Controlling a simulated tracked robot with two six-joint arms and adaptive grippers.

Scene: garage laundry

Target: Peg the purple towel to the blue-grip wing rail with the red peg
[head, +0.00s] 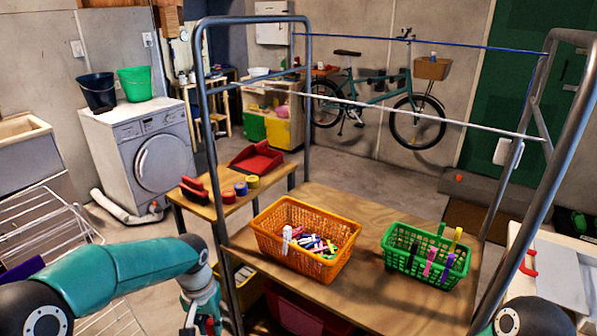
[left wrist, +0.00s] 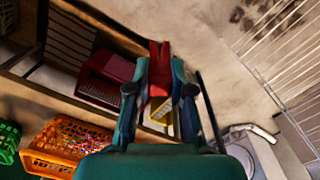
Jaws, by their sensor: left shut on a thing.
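My left gripper (head: 203,318) hangs at the bottom edge of the head view, left of the work table. In the left wrist view the left gripper (left wrist: 159,72) is shut on the red peg (left wrist: 158,58), which sticks out past the fingertips. A dark purple cloth (head: 22,270), likely the purple towel, shows at the far left on a white wire rack (head: 45,225), partly cut off by the picture edge and my arm. I cannot make out a blue grip on the rack's rails. My right gripper is out of sight.
An orange basket (head: 268,240) of pegs and a green basket (head: 398,268) with pegs on its rim stand on the wooden table (head: 375,210). A grey metal frame (head: 212,130) rises around it. A washing machine (head: 118,125) stands behind the rack. Bare floor lies between.

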